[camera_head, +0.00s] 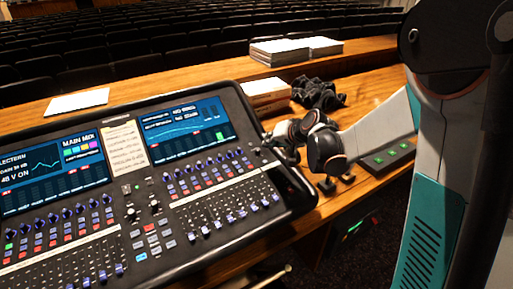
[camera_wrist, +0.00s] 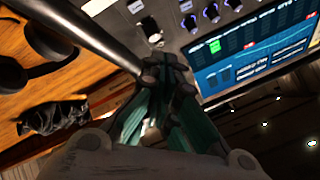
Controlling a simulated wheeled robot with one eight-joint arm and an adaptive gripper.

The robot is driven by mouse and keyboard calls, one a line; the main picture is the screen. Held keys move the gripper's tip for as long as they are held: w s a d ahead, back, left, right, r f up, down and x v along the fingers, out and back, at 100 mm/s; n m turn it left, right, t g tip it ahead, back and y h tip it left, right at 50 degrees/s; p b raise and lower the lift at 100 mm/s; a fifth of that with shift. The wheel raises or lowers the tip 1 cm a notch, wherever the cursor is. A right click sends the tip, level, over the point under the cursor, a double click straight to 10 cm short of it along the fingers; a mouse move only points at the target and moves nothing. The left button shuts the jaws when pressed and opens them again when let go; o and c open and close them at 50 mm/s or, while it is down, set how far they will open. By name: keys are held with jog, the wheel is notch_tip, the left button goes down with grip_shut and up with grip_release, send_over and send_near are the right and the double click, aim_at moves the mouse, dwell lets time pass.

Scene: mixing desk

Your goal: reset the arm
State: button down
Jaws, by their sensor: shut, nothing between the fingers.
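My arm reaches in from the right in the head view. My gripper (camera_head: 270,140) is over the right edge of the mixing desk (camera_head: 285,207), beside its right screen (camera_head: 188,129). In the wrist view the fingers of my gripper (camera_wrist: 165,68) meet at the tips, shut and empty. The desk's knobs (camera_wrist: 211,13) and lit screen (camera_wrist: 262,48) lie beyond and to the right of the fingertips there. I cannot tell whether the fingertips touch the desk.
A black crumpled bundle (camera_head: 318,93) and a book stack (camera_head: 264,91) lie on the wooden table behind the gripper. More stacked papers (camera_head: 296,50) stand farther back. A small box with green lights (camera_head: 388,155) is at right. Black headphones (camera_wrist: 40,58) show in the wrist view.

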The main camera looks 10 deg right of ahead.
jog(key=s+a+r+n+g+h, duration=0.1)
jog(key=s+r, duration=0.3)
jog(key=s, duration=0.5)
jog(key=s+a+r+n+g+h, duration=0.15)
jog(key=s+r, duration=0.25)
jog(key=s, duration=0.4)
jog(key=s+d+n+h, duration=0.1)
jog(key=s, duration=1.5)
jog(key=shift+s+d+f+n, duration=0.25)
jog(key=shift+s+f+n, duration=0.1)
jog(key=shift+s+f, duration=0.05)
jog(key=shift+h, duration=0.25)
